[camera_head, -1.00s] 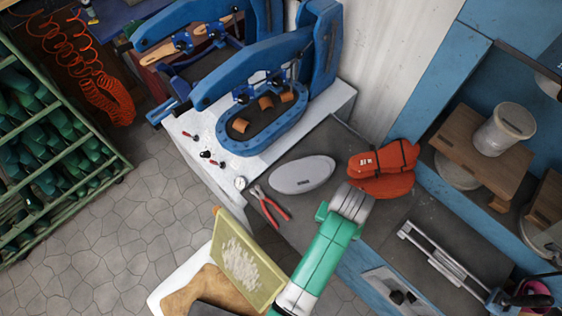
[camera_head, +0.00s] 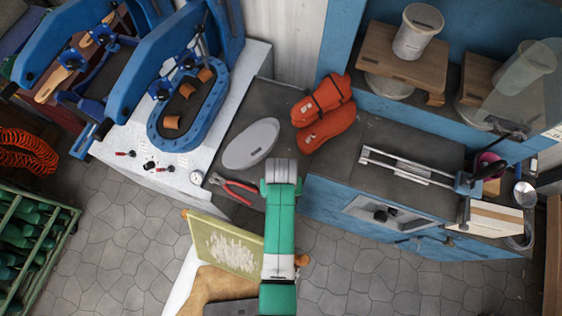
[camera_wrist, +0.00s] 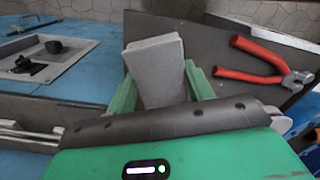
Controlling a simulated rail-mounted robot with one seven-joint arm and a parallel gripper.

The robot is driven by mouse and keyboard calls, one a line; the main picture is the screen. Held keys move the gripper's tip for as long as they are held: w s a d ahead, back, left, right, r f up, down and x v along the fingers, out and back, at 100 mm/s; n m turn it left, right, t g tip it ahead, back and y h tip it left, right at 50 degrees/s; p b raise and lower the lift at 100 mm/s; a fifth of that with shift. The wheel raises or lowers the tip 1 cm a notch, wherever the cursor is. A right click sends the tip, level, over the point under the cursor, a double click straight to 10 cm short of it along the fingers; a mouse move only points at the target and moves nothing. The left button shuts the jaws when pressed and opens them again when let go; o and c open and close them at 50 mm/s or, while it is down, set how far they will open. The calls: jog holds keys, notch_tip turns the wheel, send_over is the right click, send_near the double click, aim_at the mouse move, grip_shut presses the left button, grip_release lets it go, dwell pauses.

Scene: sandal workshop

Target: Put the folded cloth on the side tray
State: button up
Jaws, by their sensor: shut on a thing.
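My gripper (camera_wrist: 155,85) is shut on the folded cloth (camera_wrist: 157,58), a pale grey block standing out between the green fingers in the wrist view. In the head view my gripper (camera_head: 281,188) is near the front edge of the dark bench, right of the red-handled pliers (camera_head: 233,190). A grey ribbed piece shows between its fingers there; I cannot tell whether it is the cloth. I cannot tell for certain which surface is the side tray.
A grey oval pad (camera_head: 250,144) and orange strapped sandals (camera_head: 323,112) lie on the bench (camera_head: 385,135). A metal rail fixture (camera_head: 408,166) lies right. A light panel with black knobs (camera_head: 392,214) is set in the blue cabinet. A yellow-framed screen (camera_head: 223,246) stands lower left.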

jog(key=shift+f, duration=0.6)
jog(key=shift+f, duration=0.15)
jog(key=o, duration=0.9)
notch_tip(320, 180, up, 12)
jog(key=shift+r+p, duration=0.2)
jog(key=shift+p, duration=0.7)
